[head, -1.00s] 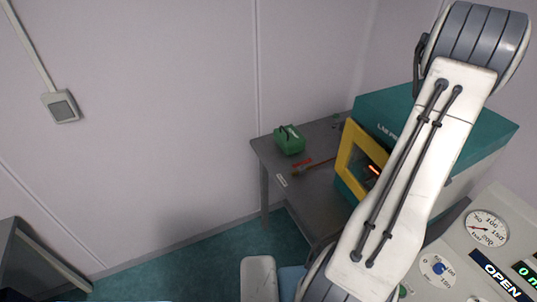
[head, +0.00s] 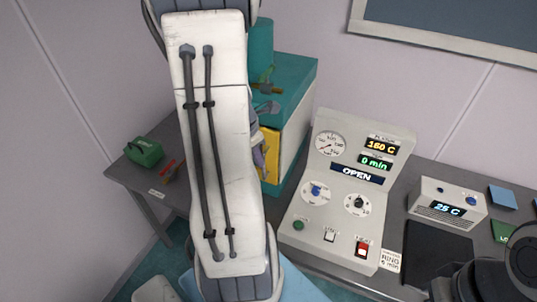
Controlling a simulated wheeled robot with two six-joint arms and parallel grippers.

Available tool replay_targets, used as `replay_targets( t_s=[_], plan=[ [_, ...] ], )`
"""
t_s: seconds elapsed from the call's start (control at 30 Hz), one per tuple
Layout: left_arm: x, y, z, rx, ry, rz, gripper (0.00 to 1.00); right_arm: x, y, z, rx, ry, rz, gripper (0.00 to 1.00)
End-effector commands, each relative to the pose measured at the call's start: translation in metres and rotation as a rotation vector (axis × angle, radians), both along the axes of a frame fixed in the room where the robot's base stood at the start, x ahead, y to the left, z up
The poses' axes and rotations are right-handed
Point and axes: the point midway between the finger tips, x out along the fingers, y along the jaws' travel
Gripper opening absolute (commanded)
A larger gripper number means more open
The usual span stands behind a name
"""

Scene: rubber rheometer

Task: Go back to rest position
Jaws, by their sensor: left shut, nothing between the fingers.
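My left arm rises through the left half of the head view, its white link in front. My left gripper (head: 267,106) shows only in part just right of that link, in front of the teal press. It is shut and empty, and most of it is hidden by my own arm. A dark part of my right arm shows at the bottom right corner. My right gripper is out of view.
The teal press (head: 297,74) with a yellow-framed front stands behind my left arm. The control console (head: 338,225) reads OPEN, 160 C and 0 min. A green case (head: 144,152) sits on the left table.

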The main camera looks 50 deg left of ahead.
Motion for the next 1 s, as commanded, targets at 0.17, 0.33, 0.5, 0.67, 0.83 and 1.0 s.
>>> replay_targets(
  t_s=[0.17, 0.33, 0.5, 0.67, 0.83, 1.0],
  plan=[
    [-0.001, -0.001, 0.003, -0.001, 0.001, 0.0, 0.0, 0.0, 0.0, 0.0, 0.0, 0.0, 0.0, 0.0],
    [0.003, -0.006, 0.001, 0.004, 0.001, -0.035, 0.0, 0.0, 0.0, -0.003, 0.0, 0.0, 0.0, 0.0],
    [0.026, -0.054, -0.01, 0.048, -0.003, -0.392, 0.0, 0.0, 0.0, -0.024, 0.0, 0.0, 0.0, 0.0],
    [0.043, -0.139, -0.024, 0.129, -0.023, -1.025, 0.0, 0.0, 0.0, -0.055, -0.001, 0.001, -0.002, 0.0],
    [0.031, -0.224, -0.039, 0.218, -0.065, -1.719, 0.0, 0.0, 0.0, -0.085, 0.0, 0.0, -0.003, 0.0],
    [-0.004, -0.292, -0.056, 0.308, -0.131, -2.406, 0.0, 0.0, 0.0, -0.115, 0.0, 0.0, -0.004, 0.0]
  ],
)
